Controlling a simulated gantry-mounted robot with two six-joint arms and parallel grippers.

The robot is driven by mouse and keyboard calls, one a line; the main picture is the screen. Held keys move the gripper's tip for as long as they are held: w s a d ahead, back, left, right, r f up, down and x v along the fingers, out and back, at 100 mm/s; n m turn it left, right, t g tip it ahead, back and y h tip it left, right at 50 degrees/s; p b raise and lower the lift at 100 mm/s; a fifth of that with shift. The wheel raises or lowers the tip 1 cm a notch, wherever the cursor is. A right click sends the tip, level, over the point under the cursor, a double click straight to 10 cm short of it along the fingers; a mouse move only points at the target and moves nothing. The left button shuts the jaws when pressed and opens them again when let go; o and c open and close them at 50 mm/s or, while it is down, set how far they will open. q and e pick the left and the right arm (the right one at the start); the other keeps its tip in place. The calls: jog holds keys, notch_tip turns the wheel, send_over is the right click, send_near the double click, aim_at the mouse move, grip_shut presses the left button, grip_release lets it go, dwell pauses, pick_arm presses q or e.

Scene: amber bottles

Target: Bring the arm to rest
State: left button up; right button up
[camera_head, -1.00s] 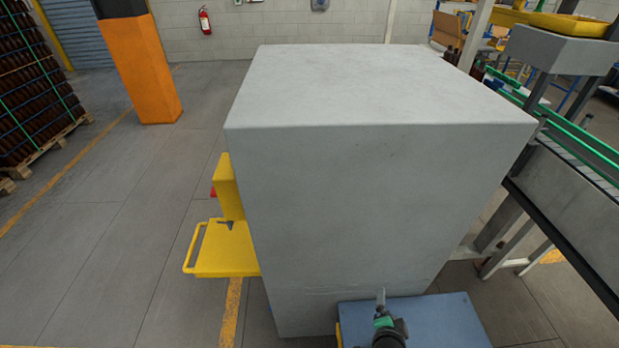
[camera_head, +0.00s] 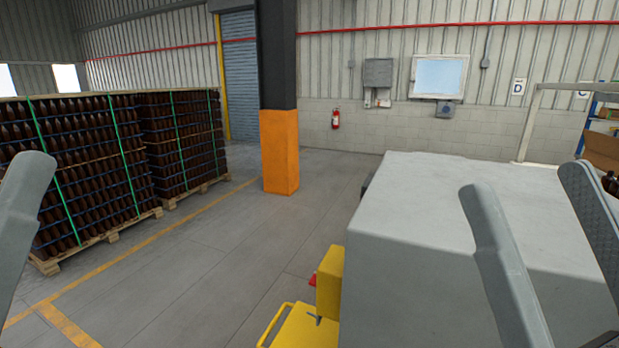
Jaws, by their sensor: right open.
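My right gripper (camera_head: 525,182) is raised close in front of the camera at the lower right. Its two grey fingers point up and stand well apart, with nothing between them. Behind them is the large grey block-shaped housing (camera_head: 420,215). One grey finger of my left gripper (camera_head: 22,205) shows at the left edge. The rest of that gripper is out of frame, so its opening is hidden.
Pallets of amber bottles (camera_head: 95,165) stand at the left. An orange and black column (camera_head: 279,150) stands mid-view. A yellow stand (camera_head: 328,285) is beside the housing. A fire extinguisher (camera_head: 335,118) hangs on the back wall.

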jog(key=d+r+m+h+p, duration=0.1)
jog(key=r+m+h+p, duration=0.1)
jog(key=r+p, duration=1.6)
jog(key=d+r+m+h+p, duration=0.2)
jog(key=r+h+p, duration=0.2)
jog(key=r+p, duration=1.4)
notch_tip(320, 180, up, 2)
jog(key=shift+s+d+t+h, duration=0.2)
jog(key=shift+s+t+h, duration=0.1)
jog(key=shift+h, duration=0.1)
